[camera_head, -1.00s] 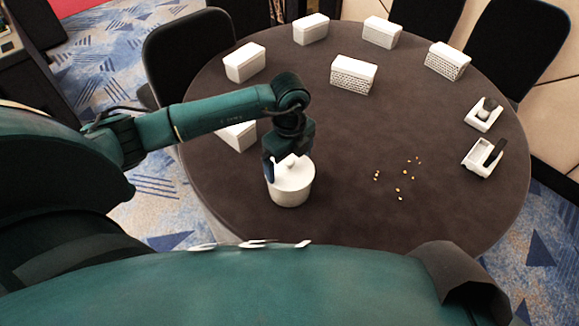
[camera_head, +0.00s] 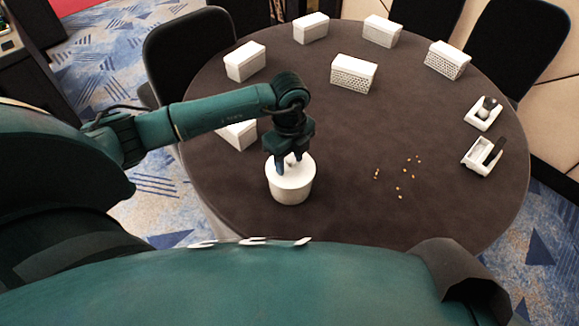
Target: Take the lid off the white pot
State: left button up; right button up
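The white pot (camera_head: 291,192) stands upright on the near left part of the round dark table. Its white lid (camera_head: 302,177) sits on top, with a small knob (camera_head: 291,160) at its middle. My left gripper (camera_head: 290,162) comes down from above, and its dark fingers are drawn in close on both sides of the knob. It appears shut on the knob, which is partly hidden by the fingers. The lid rests on the pot with no visible gap. My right gripper is not in view.
Several white boxes stand around the far side of the round table (camera_head: 340,215), and one (camera_head: 238,135) is partly behind my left arm. Small orange bits (camera_head: 398,188) lie right of the pot. Two white holders (camera_head: 481,157) stand at the right edge. Dark chairs surround the table.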

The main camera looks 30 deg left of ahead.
pick_arm(q)
jog(key=shift+f, duration=0.25)
jog(key=c, duration=0.6)
jog(key=shift+d, duration=0.1)
jog(key=shift+s, duration=0.1)
